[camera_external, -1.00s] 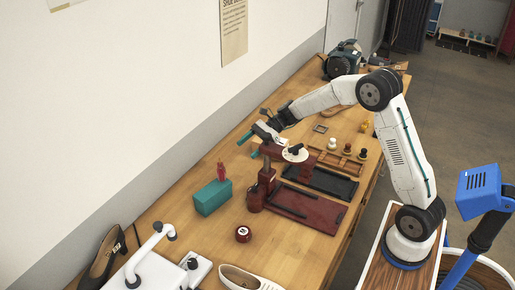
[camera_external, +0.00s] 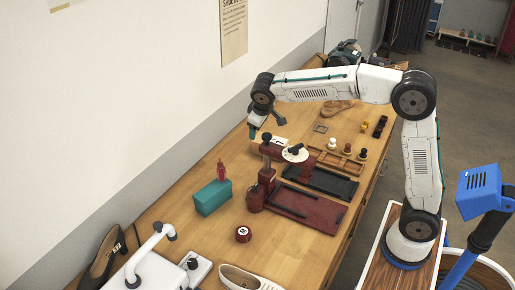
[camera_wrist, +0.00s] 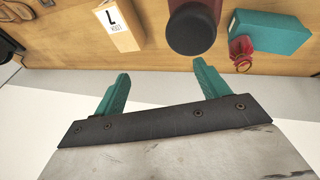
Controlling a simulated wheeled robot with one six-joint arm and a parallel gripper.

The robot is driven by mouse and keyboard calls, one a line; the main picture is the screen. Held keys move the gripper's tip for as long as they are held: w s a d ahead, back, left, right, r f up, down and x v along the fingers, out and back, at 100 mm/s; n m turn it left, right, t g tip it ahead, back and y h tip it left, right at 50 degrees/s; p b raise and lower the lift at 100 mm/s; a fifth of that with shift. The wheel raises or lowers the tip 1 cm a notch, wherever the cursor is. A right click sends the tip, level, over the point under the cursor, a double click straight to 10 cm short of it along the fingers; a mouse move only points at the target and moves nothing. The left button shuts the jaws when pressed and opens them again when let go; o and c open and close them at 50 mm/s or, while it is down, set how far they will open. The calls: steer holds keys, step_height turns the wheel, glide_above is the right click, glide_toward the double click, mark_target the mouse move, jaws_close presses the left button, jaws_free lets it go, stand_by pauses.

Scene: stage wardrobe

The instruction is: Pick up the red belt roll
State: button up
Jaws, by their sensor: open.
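The red belt roll appears to be the small round red object with a pale label (camera_external: 243,234), lying on the wooden bench in front of the teal box. I do not see it in the wrist view. My gripper (camera_external: 262,128) is above the far side of the bench near the wall, well beyond the roll and apart from it. In the wrist view its two teal fingers (camera_wrist: 155,90) are spread with nothing between them.
A teal box (camera_external: 213,197) with a red bottle (camera_external: 221,171) stands beyond the roll. A dark red press (camera_external: 265,180) stands to its right. A white machine (camera_external: 155,268), a black shoe (camera_external: 103,257) and a pale shoe (camera_external: 245,278) are nearer. A numbered block (camera_wrist: 120,25) lies near my gripper.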

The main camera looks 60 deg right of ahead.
steer(key=a+f+n+t+h, duration=0.1)
steer(key=a+f+n+h, duration=0.25)
steer(key=a+n, duration=0.4)
steer(key=n+t+h, duration=0.1)
steer(key=n+t, duration=0.3)
steer(key=n, duration=1)
glide_above(247, 237)
steer(key=w+d, duration=0.1)
steer(key=d, duration=0.3)
steer(key=f, duration=1.4)
steer(key=shift+a+f, duration=0.25)
steer(key=s+a+f+n+t, duration=0.1)
steer(key=s+a+n, duration=0.1)
steer(key=s+a+f+n+t, duration=0.1)
steer(key=s+a+f+n, duration=0.1)
steer(key=n, duration=0.1)
steer(key=s+a+f+n+t+y, duration=0.1)
steer(key=s+a+n, duration=0.1)
steer(key=shift+a+f+n, duration=0.25)
steer(key=shift+f+n, duration=0.1)
steer(key=shift+f, duration=0.05)
steer(key=shift+w+f, duration=0.15)
steer(key=x, duration=0.7)
steer(key=shift+w, duration=0.15)
steer(key=c, duration=1.1)
